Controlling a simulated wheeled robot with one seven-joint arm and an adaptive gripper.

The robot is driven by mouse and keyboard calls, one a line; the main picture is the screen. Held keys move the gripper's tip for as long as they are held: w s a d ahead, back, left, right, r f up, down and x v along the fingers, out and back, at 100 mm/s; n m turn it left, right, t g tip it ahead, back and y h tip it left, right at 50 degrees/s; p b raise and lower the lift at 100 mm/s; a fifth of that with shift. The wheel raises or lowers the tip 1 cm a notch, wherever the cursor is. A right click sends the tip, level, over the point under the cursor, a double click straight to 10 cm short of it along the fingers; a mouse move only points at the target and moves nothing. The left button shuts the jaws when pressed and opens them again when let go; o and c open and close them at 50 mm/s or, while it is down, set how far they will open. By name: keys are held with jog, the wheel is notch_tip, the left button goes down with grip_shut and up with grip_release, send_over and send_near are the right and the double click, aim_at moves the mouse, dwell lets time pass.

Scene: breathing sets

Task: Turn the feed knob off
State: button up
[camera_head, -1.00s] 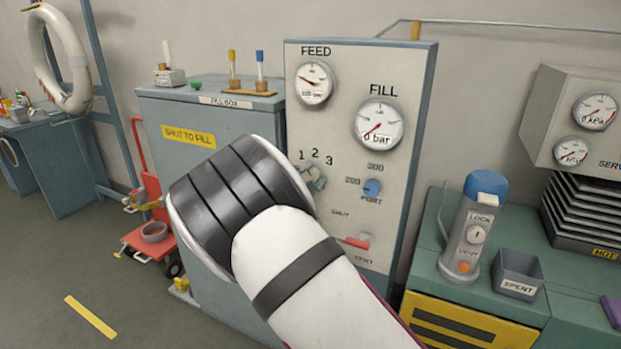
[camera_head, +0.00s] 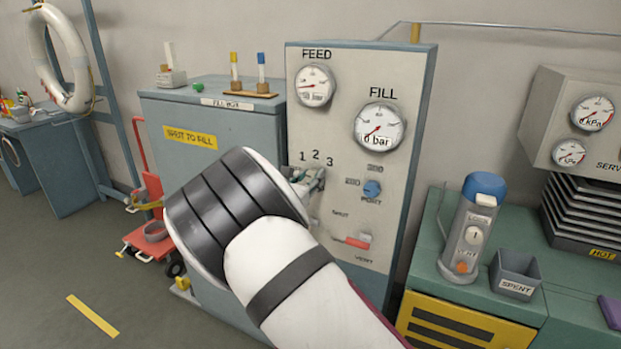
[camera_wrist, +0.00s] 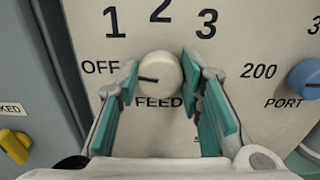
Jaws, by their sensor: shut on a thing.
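The feed knob (camera_wrist: 158,78) is round and cream-white, set on the panel above the word FEED in the wrist view. Its dark pointer line points left, to a spot just below the OFF mark (camera_wrist: 100,67); the numbers 1, 2 and 3 are above it. My gripper (camera_wrist: 160,84) is shut on the knob, one teal-lined finger on each side. In the head view my gripper (camera_head: 309,181) is at the panel below 1 2 3, and my wrist hides part of it. The FEED gauge (camera_head: 315,86) is above; its needle points left.
The grey panel (camera_head: 337,190) also bears the FILL gauge (camera_head: 379,126), a blue PORT knob (camera_head: 372,188) to the right and a red VENT lever (camera_head: 357,242) lower down. A yellow part (camera_wrist: 14,146) is at the wrist view's left edge.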

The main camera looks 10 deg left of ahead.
jog(key=shift+n, duration=1)
jog(key=o, duration=1.2)
jog(key=shift+c, duration=0.2)
jog(key=v, duration=1.2)
